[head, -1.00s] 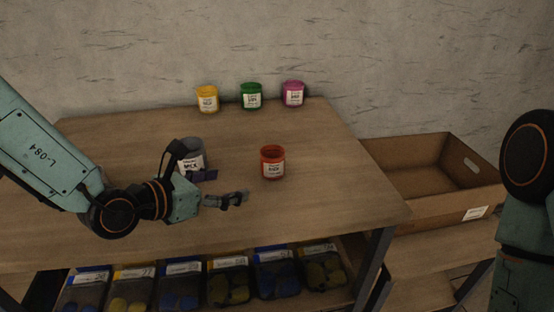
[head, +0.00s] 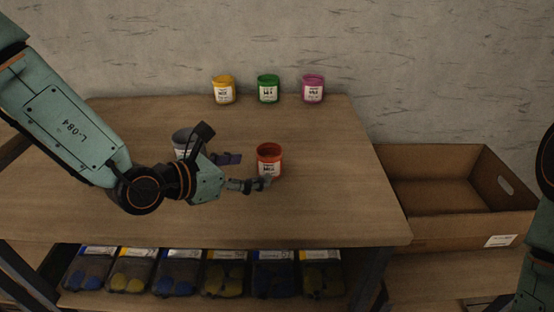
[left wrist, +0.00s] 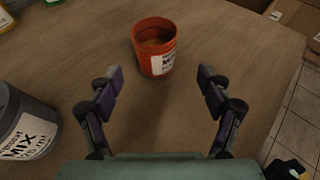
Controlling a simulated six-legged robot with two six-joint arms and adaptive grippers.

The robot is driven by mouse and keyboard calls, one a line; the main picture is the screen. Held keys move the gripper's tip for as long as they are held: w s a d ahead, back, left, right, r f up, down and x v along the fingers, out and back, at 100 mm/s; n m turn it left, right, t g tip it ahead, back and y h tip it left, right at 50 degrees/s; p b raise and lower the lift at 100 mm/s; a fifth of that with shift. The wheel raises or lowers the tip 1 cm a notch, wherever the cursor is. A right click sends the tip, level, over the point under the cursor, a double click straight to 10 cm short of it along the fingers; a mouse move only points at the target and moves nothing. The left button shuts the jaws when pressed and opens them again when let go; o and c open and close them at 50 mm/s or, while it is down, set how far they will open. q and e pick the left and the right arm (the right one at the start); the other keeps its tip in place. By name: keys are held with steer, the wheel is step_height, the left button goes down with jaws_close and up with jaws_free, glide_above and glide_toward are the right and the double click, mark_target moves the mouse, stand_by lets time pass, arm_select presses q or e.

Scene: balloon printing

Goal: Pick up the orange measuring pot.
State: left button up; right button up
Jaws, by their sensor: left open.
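The orange measuring pot (head: 269,164) stands upright on the wooden table, with a white label on its side. In the left wrist view the orange pot (left wrist: 154,50) is ahead of the fingertips, roughly centred between them, with a gap left. My left gripper (head: 254,171) is open and empty, low over the table just left of the pot. In the left wrist view its two fingers (left wrist: 160,88) are spread apart. My right gripper is not in view; only part of my right arm shows at the right edge.
A grey mix pot (head: 181,143) stands behind my left wrist, partly hidden; it also shows in the left wrist view (left wrist: 22,125). Yellow (head: 223,90), green (head: 268,89) and pink (head: 313,89) pots line the back. A cardboard box (head: 462,229) is at the right. Bins (head: 203,270) sit below.

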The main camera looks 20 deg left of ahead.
mark_target(259, 166)
arm_select(q)
steer(key=shift+w+a+f, duration=0.1)
steer(key=shift+w+f, duration=0.05)
steer(key=shift+w, duration=0.1)
steer(key=shift+w+a+f+b, duration=0.25)
steer(key=shift+w+f+b, duration=0.1)
steer(key=shift+w+f, duration=0.1)
steer(key=shift+w+d, duration=0.3)
steer(key=shift+d, duration=0.45)
steer(key=shift+w+f+b, duration=0.3)
steer(key=shift+w+b, duration=0.15)
steer(key=shift+w, duration=0.25)
steer(key=shift+w+d+f+b, duration=0.15)
steer(key=shift+w+d+b, duration=0.05)
steer(key=shift+w+d, duration=0.35)
steer(key=shift+w+d+f+b, duration=0.15)
steer(key=shift+w+d, duration=0.35)
steer(key=shift+w+d+f, duration=0.15)
steer(key=shift+w, duration=0.15)
steer(key=shift+w+f, duration=0.1)
steer(key=shift+w, duration=0.1)
